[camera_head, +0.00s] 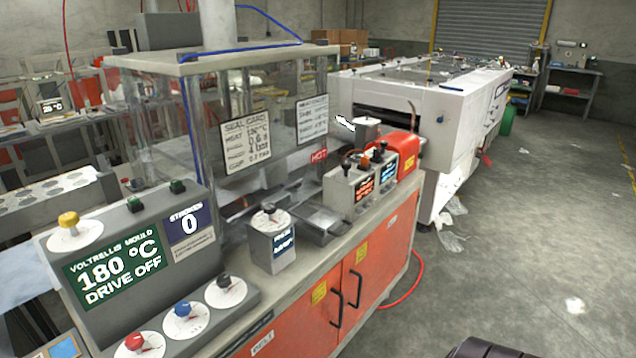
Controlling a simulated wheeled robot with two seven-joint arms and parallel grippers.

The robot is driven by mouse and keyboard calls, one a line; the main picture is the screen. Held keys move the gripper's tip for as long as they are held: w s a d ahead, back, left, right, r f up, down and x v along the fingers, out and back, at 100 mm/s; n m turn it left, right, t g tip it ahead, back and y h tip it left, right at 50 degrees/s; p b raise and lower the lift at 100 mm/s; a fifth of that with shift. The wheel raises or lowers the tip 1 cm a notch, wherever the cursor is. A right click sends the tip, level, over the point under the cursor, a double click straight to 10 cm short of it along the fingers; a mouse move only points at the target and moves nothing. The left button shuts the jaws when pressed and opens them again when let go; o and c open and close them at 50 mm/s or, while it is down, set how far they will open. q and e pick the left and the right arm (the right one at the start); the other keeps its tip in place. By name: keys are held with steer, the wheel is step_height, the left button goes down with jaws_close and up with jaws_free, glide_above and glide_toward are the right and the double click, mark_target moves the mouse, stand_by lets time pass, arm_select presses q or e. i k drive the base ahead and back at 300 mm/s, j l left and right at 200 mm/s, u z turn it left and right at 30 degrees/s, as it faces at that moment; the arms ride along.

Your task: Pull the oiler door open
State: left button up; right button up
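Two orange cabinet doors are set in the front of the machine bench, a left one (310,326) and a right one (384,252). Both look shut. Each has a black vertical bar handle, the left handle (337,308) and the right handle (356,288), close together at the seam. Yellow labels are on the doors, too small to read, so I cannot tell which door is the oiler's.
The control panel (120,268) reads 180 °C, DRIVE OFF. Clear guards stand on the bench. A red hose (412,285) lies on the floor by the doors. A white machine (455,115) stands beyond, with crumpled film (452,241) beside it. The concrete floor (540,230) at right is mostly free.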

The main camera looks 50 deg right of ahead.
mark_target(368, 269)
steer(key=z, duration=2.05)
